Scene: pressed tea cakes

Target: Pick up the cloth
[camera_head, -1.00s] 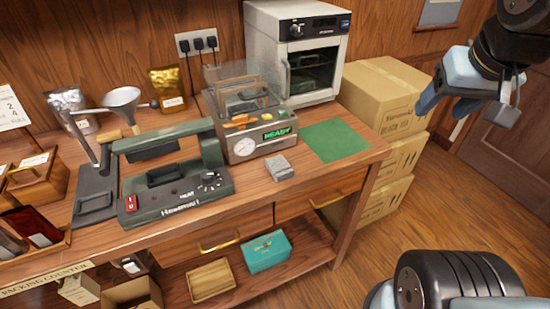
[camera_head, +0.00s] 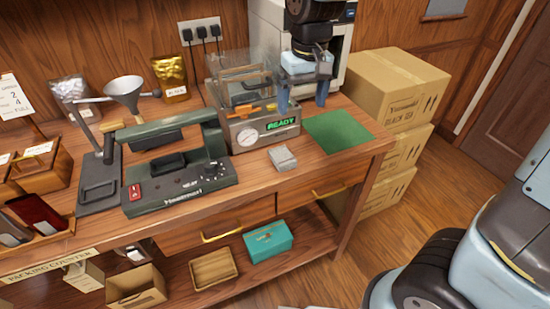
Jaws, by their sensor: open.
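A small grey folded cloth (camera_head: 283,158) lies on the wooden counter near its front edge, in front of the READY machine. My gripper (camera_head: 302,103) points down above the back right of the counter, with its two blue fingers spread and nothing between them. It is behind the cloth and a little to its right in the picture, apart from it. The cloth is in full view.
The machine with a clear lid (camera_head: 262,128) stands left of my gripper. A green mat (camera_head: 342,132) lies to the right and is bare. A heat sealer (camera_head: 175,180) is left of the cloth. An oven (camera_head: 267,32) is behind my gripper. Cardboard boxes (camera_head: 402,85) stand right of the counter.

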